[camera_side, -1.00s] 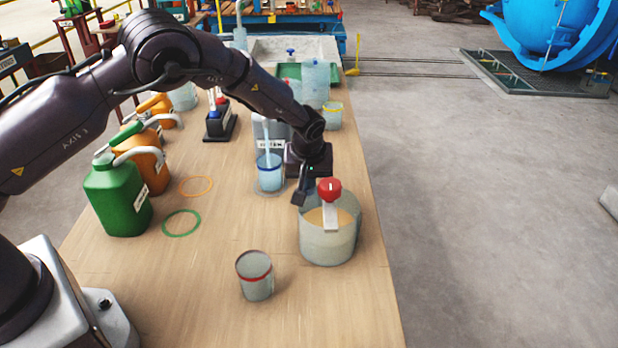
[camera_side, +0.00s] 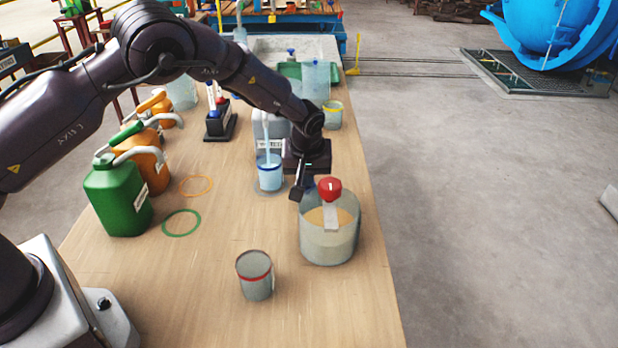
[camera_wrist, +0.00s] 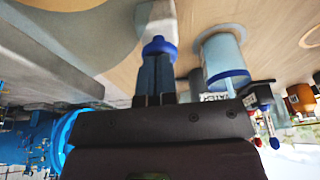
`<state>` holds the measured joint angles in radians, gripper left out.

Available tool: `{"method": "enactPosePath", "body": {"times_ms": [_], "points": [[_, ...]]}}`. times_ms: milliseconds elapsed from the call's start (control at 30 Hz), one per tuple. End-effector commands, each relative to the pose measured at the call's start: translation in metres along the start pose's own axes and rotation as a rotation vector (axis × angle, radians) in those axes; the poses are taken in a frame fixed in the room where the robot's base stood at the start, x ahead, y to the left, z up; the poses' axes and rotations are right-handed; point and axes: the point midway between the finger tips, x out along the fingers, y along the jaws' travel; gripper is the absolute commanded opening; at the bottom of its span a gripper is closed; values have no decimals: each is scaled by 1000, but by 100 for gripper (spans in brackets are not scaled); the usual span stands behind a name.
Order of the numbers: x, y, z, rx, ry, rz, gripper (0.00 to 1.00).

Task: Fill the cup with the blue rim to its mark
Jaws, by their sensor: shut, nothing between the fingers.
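The cup with the blue rim (camera_side: 269,178) stands upright on the table, left of my gripper (camera_side: 298,190), with pale blue liquid in it. A thin pale blue column (camera_side: 267,138), like a stream, rises from its mouth in front of a labelled grey container (camera_side: 282,138). The wrist view shows the cup (camera_wrist: 224,58) upside down, to the right of my shut, empty fingers (camera_wrist: 156,62). A blue knob (camera_wrist: 158,45) on a pale body lies at the fingertips; I cannot tell whether they touch it. I cannot make out the cup's mark or exact level.
A wide clear vessel (camera_side: 330,240) with tan contents and a red knob (camera_side: 330,188) stands just in front of my gripper. Green (camera_side: 118,198) and orange (camera_side: 150,168) jugs stand left. The table's right edge is close.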

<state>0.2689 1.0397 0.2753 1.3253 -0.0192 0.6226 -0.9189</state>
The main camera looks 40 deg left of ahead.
Motion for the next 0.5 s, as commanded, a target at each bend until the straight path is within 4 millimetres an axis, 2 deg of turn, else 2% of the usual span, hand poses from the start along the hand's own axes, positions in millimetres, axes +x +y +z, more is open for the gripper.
{"method": "enactPosePath", "body": {"times_ms": [100,300,500], "points": [[-30,5,-12,-2,14,18,0],[-80,5,-11,-1,16,19,0],[-113,5,-11,-2,17,18,0]]}}
